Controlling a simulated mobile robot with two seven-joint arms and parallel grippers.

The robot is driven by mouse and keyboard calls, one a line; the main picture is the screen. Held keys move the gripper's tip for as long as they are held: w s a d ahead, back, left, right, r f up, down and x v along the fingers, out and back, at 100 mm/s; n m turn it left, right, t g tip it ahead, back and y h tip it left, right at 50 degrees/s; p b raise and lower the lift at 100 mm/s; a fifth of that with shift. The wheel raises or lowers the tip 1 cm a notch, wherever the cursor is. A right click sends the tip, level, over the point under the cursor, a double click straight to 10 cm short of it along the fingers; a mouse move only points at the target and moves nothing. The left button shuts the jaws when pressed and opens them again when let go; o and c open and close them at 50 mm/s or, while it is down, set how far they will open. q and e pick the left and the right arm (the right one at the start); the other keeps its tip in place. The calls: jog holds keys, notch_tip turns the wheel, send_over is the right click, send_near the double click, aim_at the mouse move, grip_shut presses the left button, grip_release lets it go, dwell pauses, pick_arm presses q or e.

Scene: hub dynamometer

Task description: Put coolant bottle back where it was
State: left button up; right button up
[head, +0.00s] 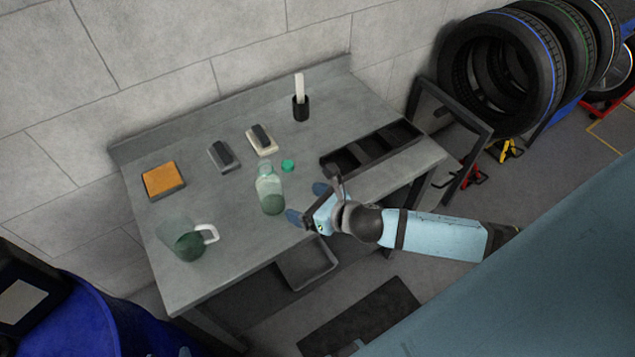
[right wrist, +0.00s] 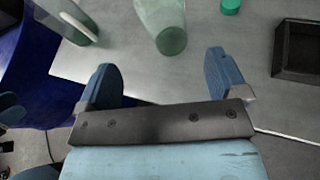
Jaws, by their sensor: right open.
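The coolant bottle (head: 270,190) is clear with green liquid at its bottom and stands upright and uncapped on the grey workbench (head: 230,230). A green cap (head: 288,165) lies on the bench just behind it. My right gripper (head: 307,203) is open and empty, to the right of the bottle at the bench's front edge. In the right wrist view the bottle (right wrist: 165,25) is ahead of the two spread blue fingers (right wrist: 168,85), apart from them. My left gripper does not show clearly in the head view.
A clear jug (head: 183,240) with a white handle and green liquid stands at the bench's front left. A black compartment tray (head: 370,148) lies on the right. An orange-topped box (head: 162,180), two brushes or blocks (head: 223,156) and a black cup (head: 300,106) stand at the back.

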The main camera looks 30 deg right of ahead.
jog(key=s+f+n, duration=0.2)
jog(key=s+n, duration=0.2)
jog(key=n, duration=0.7)
jog(key=s+a+f+n+h, duration=0.1)
jog(key=s+f+n, duration=0.2)
jog(key=n, duration=0.9)
jog(key=s+f+n+g+h, duration=0.1)
jog(key=s+f+n, duration=0.2)
jog(key=s+n, duration=0.4)
jog(key=n, duration=0.5)
jog(key=shift+a, duration=0.3)
jog(key=shift+f, duration=0.1)
jog(key=shift+d+r+p, duration=0.1)
jog(key=shift+r+p, duration=0.5)
jog(key=shift+p, duration=0.1)
